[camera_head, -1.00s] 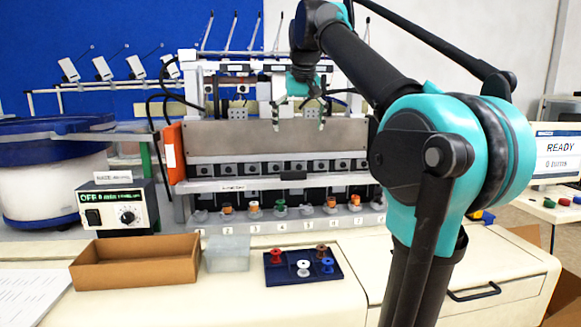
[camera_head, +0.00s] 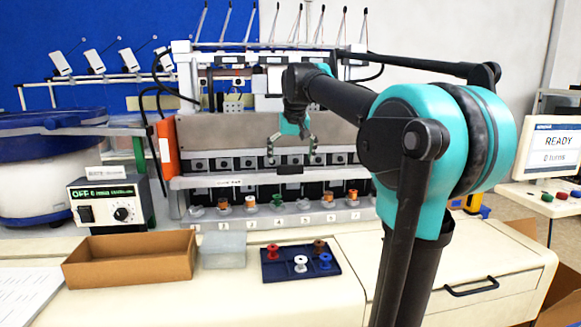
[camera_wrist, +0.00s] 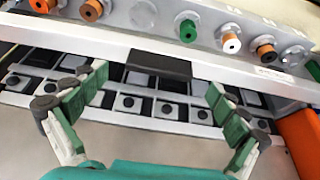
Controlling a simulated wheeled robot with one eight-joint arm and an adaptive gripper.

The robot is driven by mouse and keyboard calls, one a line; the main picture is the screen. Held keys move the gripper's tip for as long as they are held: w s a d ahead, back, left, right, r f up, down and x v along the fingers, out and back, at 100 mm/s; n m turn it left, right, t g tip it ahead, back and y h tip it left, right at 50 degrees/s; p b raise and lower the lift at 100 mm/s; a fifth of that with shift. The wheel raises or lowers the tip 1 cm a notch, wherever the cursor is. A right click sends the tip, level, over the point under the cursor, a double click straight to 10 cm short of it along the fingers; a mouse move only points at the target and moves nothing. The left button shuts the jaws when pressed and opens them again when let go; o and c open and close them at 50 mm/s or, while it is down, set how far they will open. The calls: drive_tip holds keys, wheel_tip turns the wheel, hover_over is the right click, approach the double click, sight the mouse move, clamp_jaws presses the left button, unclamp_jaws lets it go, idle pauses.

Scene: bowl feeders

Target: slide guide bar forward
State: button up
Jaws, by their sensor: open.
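The guide bar (camera_head: 225,182) is a long pale rail with a small label. It runs across the machine front below a row of black blocks. In the wrist view the bar (camera_wrist: 85,38) crosses the upper part, with a black grip (camera_wrist: 158,63) at its middle. My gripper (camera_head: 291,158) is open and empty, pointing down in front of the block row, just above the bar. In the wrist view its green-padded fingers (camera_wrist: 157,82) stand widely apart, either side of the black grip's line. I cannot tell whether they touch anything.
Several spools (camera_head: 277,201) sit on pegs in a row in front of the bar. A blue tray (camera_head: 272,279) with spools, a clear box (camera_head: 222,252) and a cardboard box (camera_head: 130,262) lie on the table. An orange end block (camera_head: 167,150) bounds the machine's left side.

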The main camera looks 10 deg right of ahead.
sight(290, 165)
drive_tip(key=shift+x, duration=1.7)
drive_tip(key=c, duration=1.7)
drive_tip(key=shift+s, duration=0.75)
drive_tip(key=o, duration=1.7)
drive_tip(key=shift+s, duration=0.1)
drive_tip(key=shift+r, duration=0.1)
drive_tip(key=v, duration=1.1)
drive_tip(key=shift+s+r, duration=0.2)
drive_tip(key=shift+r, duration=0.2)
